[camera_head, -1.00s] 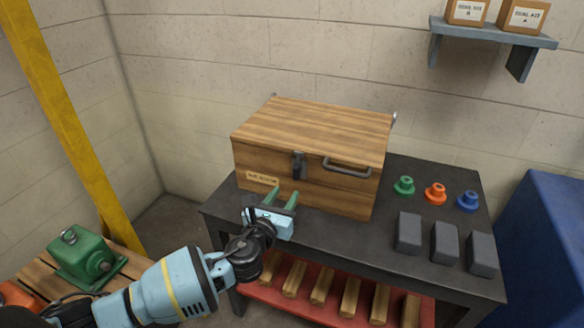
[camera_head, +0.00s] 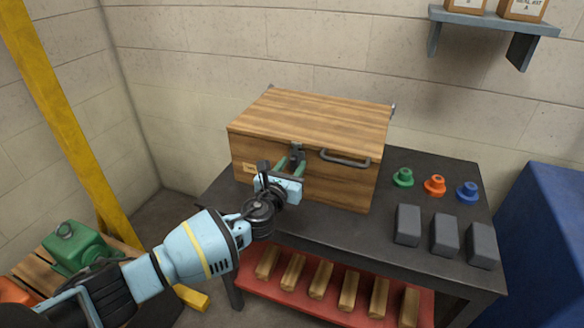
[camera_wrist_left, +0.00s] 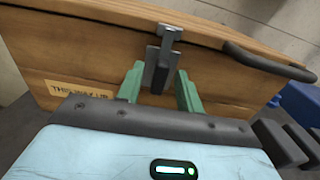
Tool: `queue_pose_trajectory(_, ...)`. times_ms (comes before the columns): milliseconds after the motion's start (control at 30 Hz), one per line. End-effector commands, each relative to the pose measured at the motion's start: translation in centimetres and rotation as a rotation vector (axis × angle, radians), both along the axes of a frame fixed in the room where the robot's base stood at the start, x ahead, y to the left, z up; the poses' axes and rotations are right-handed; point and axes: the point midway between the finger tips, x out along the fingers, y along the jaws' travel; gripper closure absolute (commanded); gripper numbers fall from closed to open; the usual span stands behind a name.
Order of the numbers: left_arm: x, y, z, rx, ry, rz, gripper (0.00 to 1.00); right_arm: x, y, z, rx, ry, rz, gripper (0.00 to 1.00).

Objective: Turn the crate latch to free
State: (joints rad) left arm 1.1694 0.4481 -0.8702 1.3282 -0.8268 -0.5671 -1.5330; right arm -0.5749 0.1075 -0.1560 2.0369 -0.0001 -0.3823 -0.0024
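The wooden crate (camera_head: 345,185) stands on the dark table with its lid closed. Its dark metal latch (camera_wrist_left: 163,52) hangs upright on the front face, and its top also shows in the head view (camera_head: 298,150). My left gripper (camera_head: 290,165) is at the crate's front. In the left wrist view its green fingers (camera_wrist_left: 160,88) stand apart, one on each side of the latch's lower part, with gaps showing, so it is open. The gripper hides the lower latch in the head view. My right gripper is not in view.
A handle (camera_head: 345,160) sticks out right of the latch. Green (camera_head: 403,178), orange (camera_head: 435,186) and blue (camera_head: 467,192) flanged pieces and grey blocks (camera_head: 407,225) stand on the table's right. A green motor (camera_head: 75,247) sits on a pallet at left.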

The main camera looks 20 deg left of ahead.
Motion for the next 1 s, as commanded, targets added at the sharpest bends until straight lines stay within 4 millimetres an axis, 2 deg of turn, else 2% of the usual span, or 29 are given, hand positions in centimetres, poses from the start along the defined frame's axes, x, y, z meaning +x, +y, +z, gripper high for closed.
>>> queue_pose_trajectory(333, 0.34, -0.03, 0.05, 0.000, 0.000, -0.001, 0.64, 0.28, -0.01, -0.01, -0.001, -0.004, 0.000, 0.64)
queue_pose_trajectory(600, 0.32, -0.02, 0.04, 0.000, 0.000, -0.001, 0.99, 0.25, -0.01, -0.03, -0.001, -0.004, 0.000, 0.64)
queue_pose_trajectory(1000, 0.31, -0.03, 0.00, -0.061, 0.002, -0.001, 1.00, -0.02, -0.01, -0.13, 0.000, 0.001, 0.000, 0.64)
